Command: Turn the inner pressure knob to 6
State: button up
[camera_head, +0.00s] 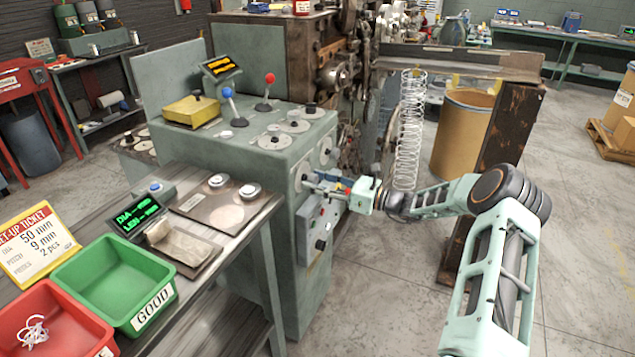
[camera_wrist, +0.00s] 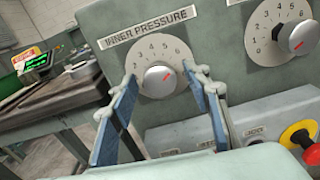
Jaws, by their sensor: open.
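The inner pressure knob (camera_wrist: 159,80) is a silver round knob on a pale numbered dial (camera_wrist: 182,54), under an INNER PRESSURE label (camera_wrist: 148,25) in the wrist view. My gripper (camera_wrist: 164,84) is open, with one blue-padded finger on each side of the knob. Contact is not visible. In the head view my gripper (camera_head: 312,183) reaches the green machine's side face, by the left dial (camera_head: 301,174).
A second dial with a silver knob (camera_wrist: 298,37) is close on the right. Below are a red emergency button (camera_wrist: 297,140) on yellow and small labelled buttons. A bench with a green bin (camera_head: 112,282) stands left; a rusty post (camera_head: 508,130) stands near my arm.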

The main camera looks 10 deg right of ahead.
jog(key=v, duration=1.2)
